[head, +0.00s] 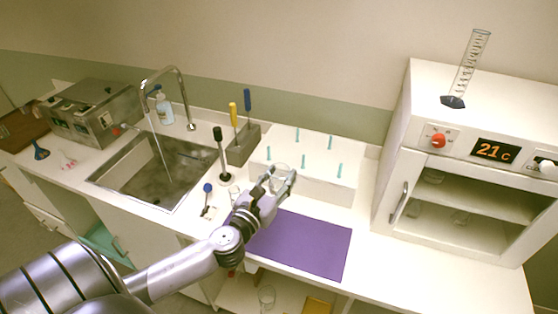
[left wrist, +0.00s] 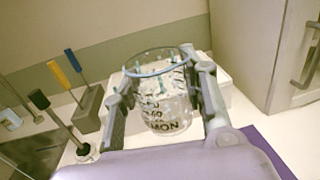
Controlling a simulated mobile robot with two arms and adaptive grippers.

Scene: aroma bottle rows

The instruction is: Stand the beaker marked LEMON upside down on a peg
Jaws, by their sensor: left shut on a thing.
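My left gripper (head: 277,180) is shut on a clear glass beaker (head: 287,184). In the left wrist view the beaker (left wrist: 160,95) sits between the two fingers (left wrist: 163,100), with dark lettering low on its side that ends in what looks like MON. The white peg block (head: 318,188) with several teal pegs (head: 303,160) stands just behind the gripper. The pegs in view look bare. The beaker is in front of the block's near left part. My right gripper is not in view.
A purple mat (head: 305,245) lies in front of the block. A grey holder (head: 240,150) with tall-handled tools and the sink (head: 155,175) are to the left. A white oven reading 21 C (head: 460,150) stands right, with a measuring cylinder (head: 468,65) on top.

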